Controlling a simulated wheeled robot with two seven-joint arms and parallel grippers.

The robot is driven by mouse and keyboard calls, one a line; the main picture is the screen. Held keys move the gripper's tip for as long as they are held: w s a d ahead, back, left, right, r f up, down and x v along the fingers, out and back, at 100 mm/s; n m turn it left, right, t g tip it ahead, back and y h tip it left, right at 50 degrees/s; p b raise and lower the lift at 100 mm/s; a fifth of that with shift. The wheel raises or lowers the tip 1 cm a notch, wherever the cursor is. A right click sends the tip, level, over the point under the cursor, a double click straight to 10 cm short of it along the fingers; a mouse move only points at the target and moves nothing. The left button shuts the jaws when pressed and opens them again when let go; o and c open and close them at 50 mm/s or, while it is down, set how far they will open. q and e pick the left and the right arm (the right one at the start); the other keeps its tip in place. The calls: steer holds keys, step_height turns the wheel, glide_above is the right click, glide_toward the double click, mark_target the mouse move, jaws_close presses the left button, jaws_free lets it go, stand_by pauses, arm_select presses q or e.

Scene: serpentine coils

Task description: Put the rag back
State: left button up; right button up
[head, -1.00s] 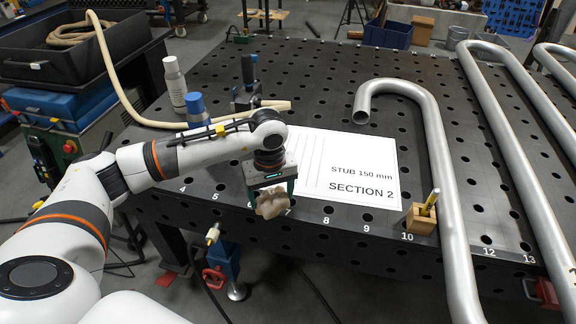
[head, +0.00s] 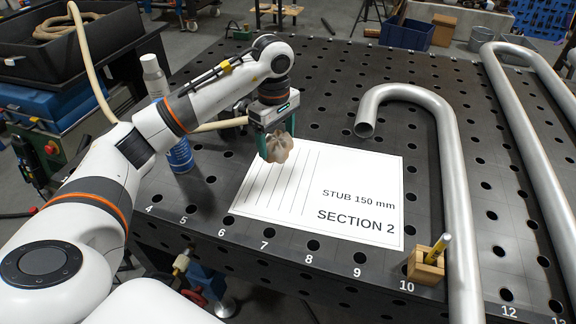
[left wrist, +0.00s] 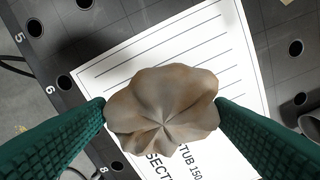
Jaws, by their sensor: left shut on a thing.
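The rag (head: 279,148) is a crumpled beige-brown cloth with folds. My left gripper (head: 270,140) is shut on it and holds it over the upper left part of the white sheet marked "STUB 150 mm SECTION 2" (head: 365,175). In the left wrist view the rag (left wrist: 162,110) sits between the two green fingers of my left gripper (left wrist: 160,115), with the lined sheet (left wrist: 130,70) beneath it. The rag seems to hang a little above the sheet; the exact gap is hard to tell. My right gripper is not in view.
A bent steel pipe (head: 447,160) lies right of the sheet, its open end near the sheet's top. A small wooden block with a yellow marker (head: 427,266) stands at the table's front edge.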

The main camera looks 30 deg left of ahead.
mark_target(275, 156)
arm_select(q)
step_height(275, 156, down, 3)
steer(key=shift+s+r+p, duration=0.1)
steer(key=shift+s+p, duration=0.05)
steer(key=shift+p, duration=0.15)
steer(key=shift+s+f, duration=0.2)
steer(key=shift+f, duration=0.35)
steer(key=shift+s+f, duration=0.15)
steer(key=shift+f, duration=0.75)
step_height(275, 156, down, 3)
steer(key=shift+w+f+p, duration=0.1)
steer(key=shift+w+p, duration=0.05)
steer(key=shift+p, duration=0.3)
steer(key=shift+f, duration=0.3)
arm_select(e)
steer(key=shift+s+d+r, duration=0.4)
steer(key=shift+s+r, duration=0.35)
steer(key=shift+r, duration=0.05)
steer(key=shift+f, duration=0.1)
arm_select(q)
steer(key=o, duration=0.9)
steer(key=shift+o, duration=0.3)
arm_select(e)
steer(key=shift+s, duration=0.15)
